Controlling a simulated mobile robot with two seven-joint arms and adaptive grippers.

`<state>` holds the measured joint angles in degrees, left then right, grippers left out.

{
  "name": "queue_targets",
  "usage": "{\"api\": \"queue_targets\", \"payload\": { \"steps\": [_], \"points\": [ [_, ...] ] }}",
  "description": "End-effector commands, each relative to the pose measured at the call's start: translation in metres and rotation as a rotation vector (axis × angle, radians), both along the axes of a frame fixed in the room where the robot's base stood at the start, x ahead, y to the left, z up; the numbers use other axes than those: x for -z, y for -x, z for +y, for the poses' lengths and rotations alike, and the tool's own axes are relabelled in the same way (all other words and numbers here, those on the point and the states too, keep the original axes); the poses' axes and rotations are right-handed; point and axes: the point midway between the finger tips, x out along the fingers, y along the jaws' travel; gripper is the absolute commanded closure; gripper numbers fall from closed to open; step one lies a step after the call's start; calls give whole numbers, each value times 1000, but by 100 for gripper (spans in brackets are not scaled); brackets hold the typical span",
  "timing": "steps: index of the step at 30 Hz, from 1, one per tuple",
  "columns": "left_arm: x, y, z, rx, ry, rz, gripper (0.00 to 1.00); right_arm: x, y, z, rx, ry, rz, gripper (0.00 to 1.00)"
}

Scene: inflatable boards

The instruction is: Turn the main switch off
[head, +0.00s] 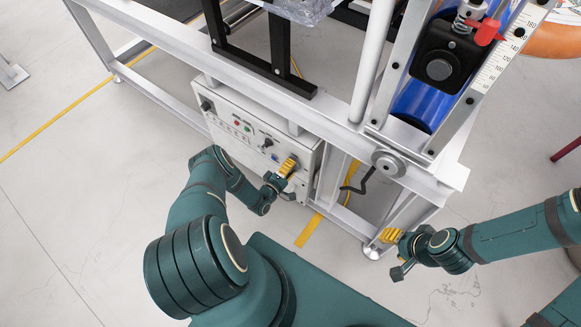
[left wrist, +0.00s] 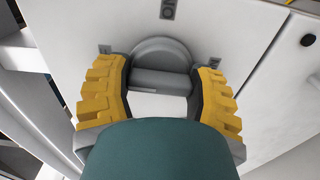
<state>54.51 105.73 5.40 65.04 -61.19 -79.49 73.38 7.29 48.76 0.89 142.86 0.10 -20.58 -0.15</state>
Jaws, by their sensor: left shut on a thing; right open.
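The main switch (left wrist: 160,52) is a grey round knob with a raised bar handle, on the white control panel (head: 229,118). In the left wrist view its bar lies crosswise, and small dark labels sit above it and at its sides. My left gripper (head: 287,169) is at the lower right of the panel, its yellow fingers on either side of the knob; it also shows in the left wrist view (left wrist: 160,82). It is shut on the switch handle. In the head view the gripper hides the switch. My right gripper (head: 391,238) is open and empty, low beside the frame leg.
Other small buttons and knobs (head: 240,124) sit on the panel left of my left gripper. A grey metal frame (head: 330,118) surrounds the panel. A blue cylinder (head: 418,98) and a black regulator (head: 440,68) stand at upper right.

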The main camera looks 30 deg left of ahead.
Motion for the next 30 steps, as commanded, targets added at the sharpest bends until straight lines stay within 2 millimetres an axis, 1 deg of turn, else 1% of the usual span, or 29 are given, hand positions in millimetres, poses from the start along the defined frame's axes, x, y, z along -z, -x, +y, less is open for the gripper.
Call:
{"api": "queue_targets", "payload": {
  "steps": [7,19,20,21,22,23,30],
  "points": [
    [1,2,-1,0,49,7,77,0,0,0,0,0,0,53],
    [1,2,-1,0,55,8,77,0,0,0,0,0,0,53],
    [1,2,-1,0,54,8,36,0,0,0,0,0,0,53],
    [1,1,-1,0,54,7,22,0,0,0,0,0,0,53],
    [1,1,-1,0,54,7,11,0,0,0,0,0,0,53],
    [1,1,-1,0,54,7,8,0,0,0,0,0,0,53],
    [1,1,0,0,52,5,8,0,0,0,0,0,0,53]
  ]
}}
